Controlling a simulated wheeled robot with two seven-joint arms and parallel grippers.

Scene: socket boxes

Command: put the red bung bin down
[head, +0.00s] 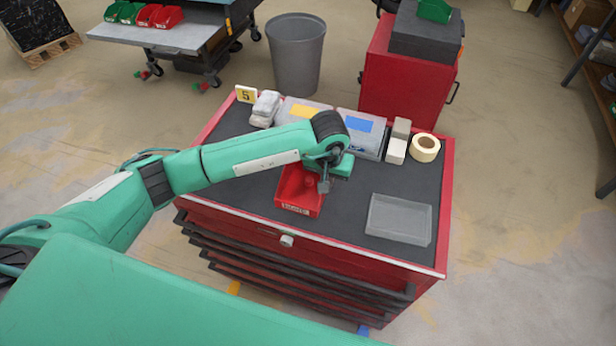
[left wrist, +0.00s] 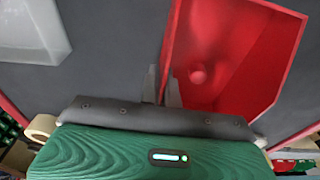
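The red bung bin (head: 290,199) is at the front middle of the cabinet top, with a pale label on its front. It also shows in the left wrist view (left wrist: 240,45), with a small red round bung (left wrist: 197,76) inside. My left gripper (head: 324,184) reaches its right side in the head view. In the left wrist view, the fingers of that gripper (left wrist: 162,90) are close together on either side of one bin wall, gripping it. I cannot tell whether the bin's base touches the top. My right gripper is not in view.
The dark mat of the red-edged cabinet (head: 345,225) has free room around the bin. A clear tray (head: 399,220) lies to the right. Behind stand lidded boxes (head: 362,133), pale blocks (head: 396,150), a tape roll (head: 425,147) and a yellow "5" sign (head: 246,94).

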